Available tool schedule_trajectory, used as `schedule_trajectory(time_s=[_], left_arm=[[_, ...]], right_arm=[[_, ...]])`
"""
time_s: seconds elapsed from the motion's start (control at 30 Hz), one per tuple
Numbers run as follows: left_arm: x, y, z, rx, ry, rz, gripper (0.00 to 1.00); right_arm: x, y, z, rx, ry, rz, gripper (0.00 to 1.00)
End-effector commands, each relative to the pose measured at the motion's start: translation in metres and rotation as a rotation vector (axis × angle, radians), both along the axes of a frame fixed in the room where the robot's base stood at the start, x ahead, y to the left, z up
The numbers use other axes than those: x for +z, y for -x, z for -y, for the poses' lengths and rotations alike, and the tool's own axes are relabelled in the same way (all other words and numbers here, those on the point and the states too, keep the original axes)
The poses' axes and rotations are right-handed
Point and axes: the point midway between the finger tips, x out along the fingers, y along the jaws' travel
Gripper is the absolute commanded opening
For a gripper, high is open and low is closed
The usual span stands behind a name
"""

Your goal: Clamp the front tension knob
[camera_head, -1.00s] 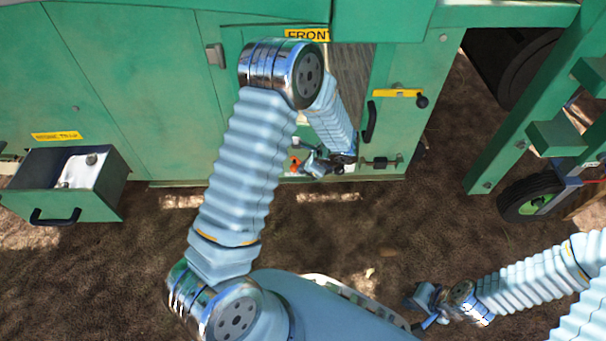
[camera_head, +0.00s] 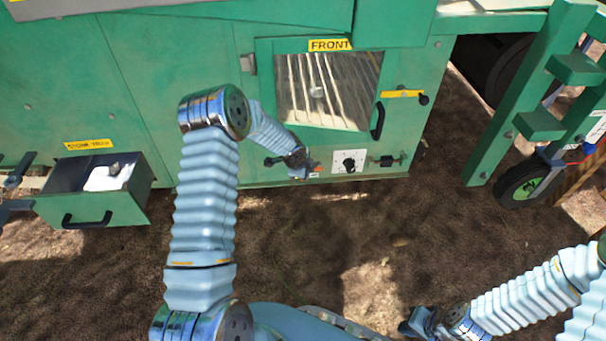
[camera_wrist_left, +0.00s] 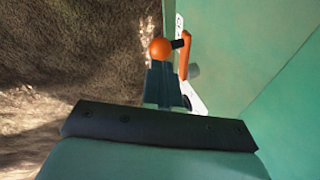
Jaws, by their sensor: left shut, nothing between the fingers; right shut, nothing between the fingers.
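On the green machine, below the FRONT window, a black knob sits on a white square plate (camera_head: 349,161). I cannot tell for sure that it is the front tension knob. My left gripper (camera_head: 302,165) is left of that plate, low on the panel, shut and empty. In the left wrist view its dark fingers (camera_wrist_left: 163,88) point at an orange ball (camera_wrist_left: 161,50) on an orange lever (camera_wrist_left: 183,58). Whether they touch is unclear. A white scale plate (camera_wrist_left: 193,98) lies behind, partly hidden. My right gripper (camera_head: 418,322) is low right, away from the machine, shut and empty.
The FRONT window (camera_head: 330,88) has a black handle (camera_head: 378,121) on its right. An open green drawer (camera_head: 95,190) juts out at left. A wheel (camera_head: 530,183) stands at right. Bare brown ground lies in front.

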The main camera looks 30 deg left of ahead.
Motion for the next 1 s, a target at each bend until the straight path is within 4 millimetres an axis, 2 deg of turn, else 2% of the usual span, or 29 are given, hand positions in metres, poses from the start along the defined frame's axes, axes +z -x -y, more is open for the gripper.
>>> schedule_trajectory(time_s=[0.37,1.0], left_arm=[[-0.0106,0.001,-0.0057,0.0,-0.001,0.0,0.0],[-0.0103,0.0015,-0.0059,-0.001,-0.001,-0.001,0.0]], right_arm=[[-0.0069,-0.0005,0.0002,-0.001,0.0,0.002,0.0],[-0.0067,-0.0005,0.0001,-0.001,0.0,0.002,0.0]])
